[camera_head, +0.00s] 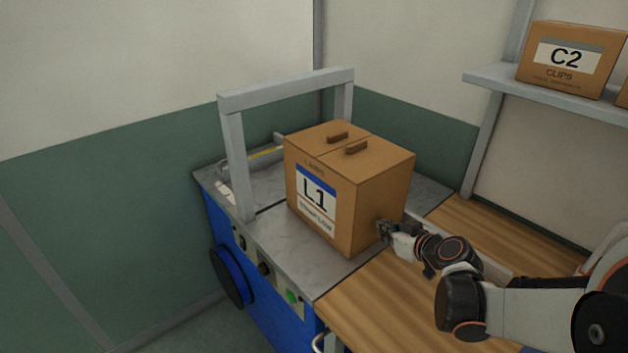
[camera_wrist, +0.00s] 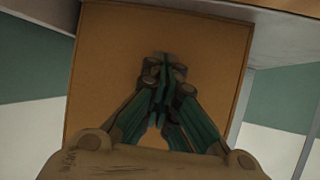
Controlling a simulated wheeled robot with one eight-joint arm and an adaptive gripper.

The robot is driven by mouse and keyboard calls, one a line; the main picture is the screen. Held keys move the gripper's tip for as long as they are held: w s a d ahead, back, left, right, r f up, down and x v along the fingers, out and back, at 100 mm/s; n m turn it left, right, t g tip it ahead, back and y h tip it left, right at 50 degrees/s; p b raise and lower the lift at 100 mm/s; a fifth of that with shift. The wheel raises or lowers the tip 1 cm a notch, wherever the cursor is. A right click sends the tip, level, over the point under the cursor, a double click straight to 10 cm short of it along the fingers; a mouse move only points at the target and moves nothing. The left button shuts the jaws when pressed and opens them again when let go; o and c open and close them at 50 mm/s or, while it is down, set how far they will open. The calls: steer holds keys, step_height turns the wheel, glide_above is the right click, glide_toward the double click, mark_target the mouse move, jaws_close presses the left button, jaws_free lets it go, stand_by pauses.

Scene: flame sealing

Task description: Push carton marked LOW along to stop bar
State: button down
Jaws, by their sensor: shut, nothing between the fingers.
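A brown carton (camera_head: 375,190) labelled L1 stands upright on the grey metal top (camera_head: 280,228) of a blue machine. The small print on its blue-and-white label is too blurred to read surely. My gripper (camera_head: 384,230) is shut and empty, its tips at the carton's right face, low down. In the wrist view the shut fingertips (camera_wrist: 165,65) are against or very near the carton's plain face (camera_wrist: 105,70); I cannot tell if they touch. A low bar with a yellow strip (camera_head: 264,154) lies at the machine's far left, beyond the carton; it may be the stop bar.
A grey gantry frame (camera_head: 236,150) spans the machine top left of the carton. A wooden bench (camera_head: 380,300) adjoins on the right. A carton marked C2 (camera_head: 570,62) sits on a shelf (camera_head: 500,76) at upper right. Bare metal lies between carton and yellow-strip bar.

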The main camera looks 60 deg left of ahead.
steer(key=shift+s+a+b, duration=0.15)
steer(key=shift+s+a, duration=0.55)
steer(key=shift+a, duration=2.85)
steer(key=shift+s+a+b, duration=0.15)
steer(key=shift+s+a, duration=0.6)
steer(key=shift+a, duration=2.85)
steer(key=shift+s+a+b, duration=0.15)
steer(key=shift+s+a, duration=0.55)
steer(key=shift+a, duration=2.85)
steer(key=shift+w+d, duration=0.25)
steer(key=shift+d, duration=0.75)
steer(key=shift+w+d, duration=0.2)
steer(key=shift+d, duration=0.75)
steer(key=shift+w+d, duration=0.25)
steer(key=shift+d, duration=0.75)
